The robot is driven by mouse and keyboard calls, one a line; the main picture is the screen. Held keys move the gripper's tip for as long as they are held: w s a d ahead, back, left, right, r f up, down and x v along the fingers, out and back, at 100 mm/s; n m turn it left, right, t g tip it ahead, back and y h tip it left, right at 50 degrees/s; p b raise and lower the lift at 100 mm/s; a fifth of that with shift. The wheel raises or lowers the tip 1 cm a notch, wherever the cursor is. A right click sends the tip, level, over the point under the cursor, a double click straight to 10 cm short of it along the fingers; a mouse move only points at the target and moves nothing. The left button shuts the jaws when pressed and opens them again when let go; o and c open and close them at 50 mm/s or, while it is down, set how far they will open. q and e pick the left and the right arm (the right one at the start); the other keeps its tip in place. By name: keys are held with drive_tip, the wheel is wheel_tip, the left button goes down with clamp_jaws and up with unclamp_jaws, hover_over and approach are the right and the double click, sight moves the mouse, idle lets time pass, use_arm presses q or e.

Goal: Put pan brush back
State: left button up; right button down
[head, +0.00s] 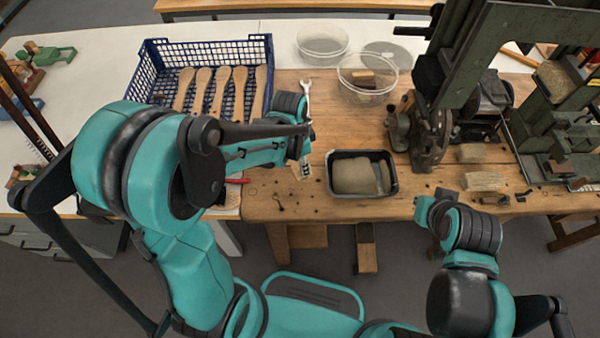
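I cannot pick out the pan brush with certainty. Several pale wooden brush-shaped pieces (221,90) lie side by side in a blue mesh crate (153,70) at the back left. Two bristly tan blocks (485,181) lie on the bench at the right. My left arm reaches across in front of the crate, and its gripper (303,165) is low over the bench, left of the black tray. Its fingers are too small and partly hidden to read. My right gripper (428,211) is at the bench's front edge, right of the black tray, and its fingers are unclear.
The black tray (333,187) holds a tan mass. A wrench (308,92) lies behind my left gripper. Clear round tubs (322,40) stand at the back. Green machines (470,50) crowd the right side. Some bare wood (320,110) shows behind the tray.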

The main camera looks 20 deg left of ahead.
use_arm(q)
drive_tip(key=shift+a+f, duration=0.2)
drive_tip(key=shift+a, duration=0.05)
drive_tip(key=shift+f+b, duration=1)
drive_tip(key=shift+f, duration=0.95)
drive_tip(key=shift+f, duration=0.15)
drive_tip(key=o, duration=1)
